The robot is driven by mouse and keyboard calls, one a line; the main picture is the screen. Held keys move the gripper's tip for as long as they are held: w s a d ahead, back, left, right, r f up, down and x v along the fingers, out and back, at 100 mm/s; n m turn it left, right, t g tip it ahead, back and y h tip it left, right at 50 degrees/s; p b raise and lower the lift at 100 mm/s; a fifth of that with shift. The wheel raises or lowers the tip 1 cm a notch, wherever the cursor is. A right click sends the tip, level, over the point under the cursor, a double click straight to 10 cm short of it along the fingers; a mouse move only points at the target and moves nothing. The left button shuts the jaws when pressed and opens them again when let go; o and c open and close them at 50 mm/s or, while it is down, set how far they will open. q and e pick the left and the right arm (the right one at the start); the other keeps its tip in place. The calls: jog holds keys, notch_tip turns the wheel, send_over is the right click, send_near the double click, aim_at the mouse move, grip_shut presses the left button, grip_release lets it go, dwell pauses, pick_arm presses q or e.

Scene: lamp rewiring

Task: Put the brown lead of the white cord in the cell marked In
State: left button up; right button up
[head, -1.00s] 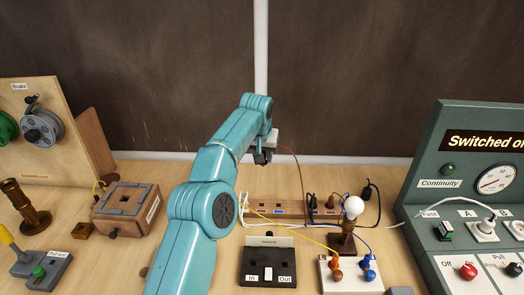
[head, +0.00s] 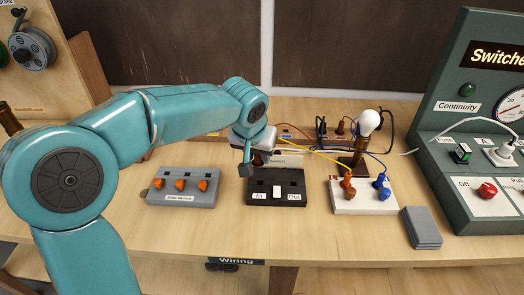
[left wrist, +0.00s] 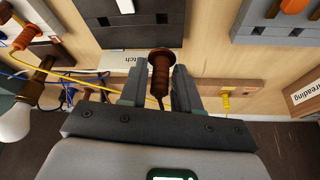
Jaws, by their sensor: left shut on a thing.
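My left gripper (head: 253,166) is above the back left edge of the black switch block (head: 291,200). In the left wrist view the gripper (left wrist: 158,72) is shut on the brown lead (left wrist: 159,62), a ribbed brown plug with a cord trailing back from it. The lead points toward the switch block (left wrist: 90,12), apart from it in that view. The In label (head: 260,196) is at the block's front left and the Out label (head: 293,197) at its front right. Two dark cells show in the wrist view. My right gripper is not in view.
A grey block with several orange knobs (head: 180,186) stands left of the switch block. A white base with brown and blue plugs (head: 362,205) stands to the right, by a bulb (head: 369,121). A yellow wire (head: 315,158) runs behind. The table front is clear.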

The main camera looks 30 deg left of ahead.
aim_at(259, 162)
pick_arm(q)
jog(key=shift+w+f, duration=0.1)
jog(key=shift+w+d+f+b, duration=0.15)
jog(key=shift+w+d+b, duration=0.05)
jog(key=shift+d+b, duration=0.1)
jog(key=shift+a+f+b, duration=0.2)
jog(key=shift+f+b, duration=0.4)
jog(key=shift+f, duration=0.15)
jog(key=shift+d+f+b, duration=0.1)
jog(key=shift+f+b, duration=0.45)
jog(key=shift+f, duration=0.2)
jog(key=shift+f+b, duration=0.6)
jog(key=shift+f, duration=0.1)
jog(key=shift+f+b, duration=0.7)
jog(key=shift+f, duration=0.1)
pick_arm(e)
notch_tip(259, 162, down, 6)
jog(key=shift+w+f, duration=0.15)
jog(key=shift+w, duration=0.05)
pick_arm(q)
jog(key=shift+s, duration=0.1)
jog(key=shift+f+b, duration=0.55)
jog(key=shift+b, duration=0.05)
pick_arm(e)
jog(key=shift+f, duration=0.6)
